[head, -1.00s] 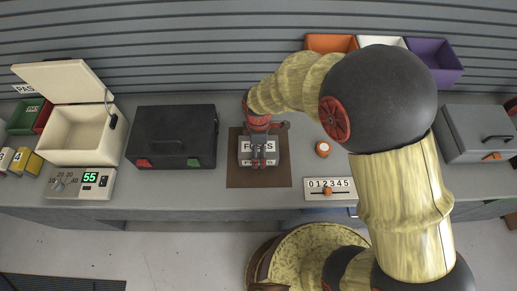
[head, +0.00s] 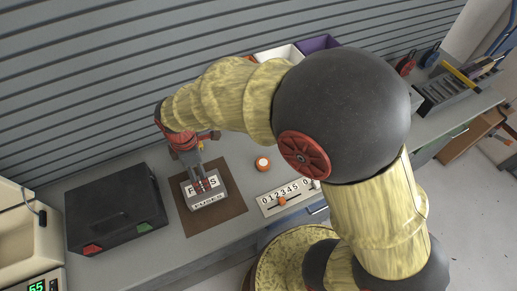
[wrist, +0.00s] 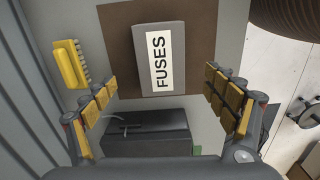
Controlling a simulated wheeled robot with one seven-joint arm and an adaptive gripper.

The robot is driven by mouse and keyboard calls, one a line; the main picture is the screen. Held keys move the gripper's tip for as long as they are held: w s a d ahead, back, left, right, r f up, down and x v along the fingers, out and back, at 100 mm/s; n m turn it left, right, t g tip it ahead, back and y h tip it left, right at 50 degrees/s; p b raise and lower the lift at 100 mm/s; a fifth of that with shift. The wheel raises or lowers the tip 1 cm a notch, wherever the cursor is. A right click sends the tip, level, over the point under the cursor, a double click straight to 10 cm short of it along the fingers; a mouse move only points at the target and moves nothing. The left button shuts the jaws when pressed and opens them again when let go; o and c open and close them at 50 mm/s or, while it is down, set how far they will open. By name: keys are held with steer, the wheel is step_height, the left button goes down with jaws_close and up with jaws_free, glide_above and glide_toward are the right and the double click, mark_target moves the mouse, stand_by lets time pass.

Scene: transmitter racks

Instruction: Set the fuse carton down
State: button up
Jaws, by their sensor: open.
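The fuse carton (head: 207,199), a grey box with a white FUSES label, sits on a brown mat (head: 231,207) on the bench. It also shows in the wrist view (wrist: 160,86), with the brown mat (wrist: 116,27) around its far end. My gripper (head: 201,182) is over the carton, and its fingers hide part of the top label. In the wrist view my gripper (wrist: 160,88) is open, with one padded finger on each side and clear gaps between them and the carton. I cannot tell the exact height of the fingertips above it.
A black case (head: 115,212) stands left of the mat. A round orange-and-white button (head: 262,164) and a numbered slider panel (head: 284,196) are to the right. A cream box (head: 28,245) is at far left. The wrist view shows a yellow brush-like piece (wrist: 69,64) beside the mat.

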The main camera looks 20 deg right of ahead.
steer(key=s+d+r+m+t, duration=0.35)
steer(key=d+r+m, duration=0.55)
steer(key=d+r, duration=0.45)
steer(key=s+d+r+m+t, duration=0.2)
steer(key=s+d+r+m, duration=0.5)
steer(key=s+m, duration=0.2)
steer(key=shift+s+r, duration=0.2)
steer(key=shift+s, duration=0.45)
step_height(320, 180, down, 5)
steer(key=b, duration=0.5)
steer(key=shift+a+r, duration=0.1)
steer(key=shift+r, duration=0.05)
steer(key=shift+c, duration=1)
